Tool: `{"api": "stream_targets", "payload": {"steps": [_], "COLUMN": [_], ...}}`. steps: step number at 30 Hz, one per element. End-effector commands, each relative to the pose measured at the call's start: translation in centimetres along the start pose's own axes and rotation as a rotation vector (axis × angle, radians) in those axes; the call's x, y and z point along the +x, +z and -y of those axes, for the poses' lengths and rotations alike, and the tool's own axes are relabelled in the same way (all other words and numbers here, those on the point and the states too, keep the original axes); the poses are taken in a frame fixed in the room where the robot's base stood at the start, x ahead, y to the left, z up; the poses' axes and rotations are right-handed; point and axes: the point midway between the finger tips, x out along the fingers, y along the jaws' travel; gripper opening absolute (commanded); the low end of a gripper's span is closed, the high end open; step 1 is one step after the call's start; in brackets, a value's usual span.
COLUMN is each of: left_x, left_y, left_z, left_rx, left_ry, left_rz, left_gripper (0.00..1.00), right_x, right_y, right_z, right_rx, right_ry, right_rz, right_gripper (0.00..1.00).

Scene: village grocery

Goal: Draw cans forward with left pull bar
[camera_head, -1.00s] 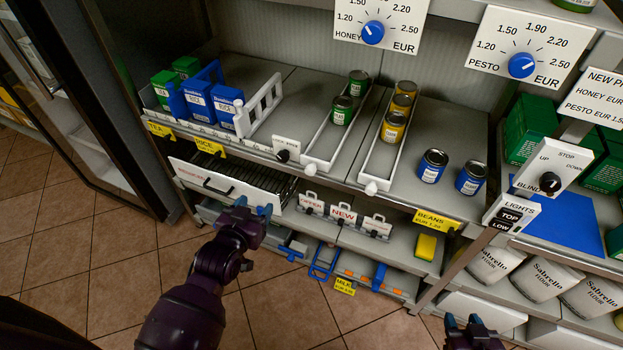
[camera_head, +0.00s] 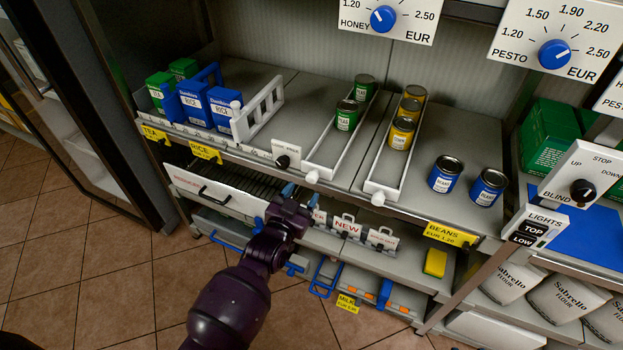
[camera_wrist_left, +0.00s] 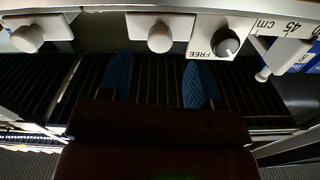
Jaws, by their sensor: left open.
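The left pull bar is a white, narrow U-shaped frame (camera_head: 333,146) on the shelf, with a round white knob (camera_head: 312,177) at the shelf's front edge. Two green cans (camera_head: 347,116) stand inside it, one behind the other. My left gripper (camera_head: 300,196) is open and empty, in front of and below that knob. In the left wrist view the knob (camera_wrist_left: 160,38) lies between the lines of my two blue fingertips (camera_wrist_left: 160,80), apart from them. My right gripper is out of view.
A second pull bar (camera_head: 385,179) with yellow cans (camera_head: 402,133) stands to the right. A black-knobbed FREE dial (camera_head: 287,158) sits just left of the left knob. Below are a white drawer (camera_head: 220,193) and a row of signs (camera_head: 346,224). Blue cans (camera_head: 446,173) stand at right.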

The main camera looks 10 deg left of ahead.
Motion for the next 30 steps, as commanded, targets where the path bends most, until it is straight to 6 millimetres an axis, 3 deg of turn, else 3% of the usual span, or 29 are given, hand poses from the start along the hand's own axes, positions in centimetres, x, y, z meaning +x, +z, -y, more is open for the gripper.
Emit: {"api": "stream_targets", "payload": {"steps": [6, 12, 25, 30], "left_x": [3.4, 5.4, 6.1, 6.1], "left_y": [0.2, 0.2, 0.1, 0.1], "left_z": [-0.1, -0.1, 0.0, 0.0], "left_rx": [-0.001, 0.000, 0.000, 0.000], "left_ry": [0.001, 0.000, 0.000, 0.000], "left_rz": [0.002, 0.002, 0.002, 0.002], "left_gripper": [0.57, 0.57, 0.57, 0.33], "right_x": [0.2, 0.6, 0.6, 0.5], "right_y": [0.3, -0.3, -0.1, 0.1], "right_z": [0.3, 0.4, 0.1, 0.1], "right_rx": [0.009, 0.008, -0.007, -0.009], "right_ry": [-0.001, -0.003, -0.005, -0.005], "right_rz": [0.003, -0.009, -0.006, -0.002], "right_gripper": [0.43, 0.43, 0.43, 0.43]}}
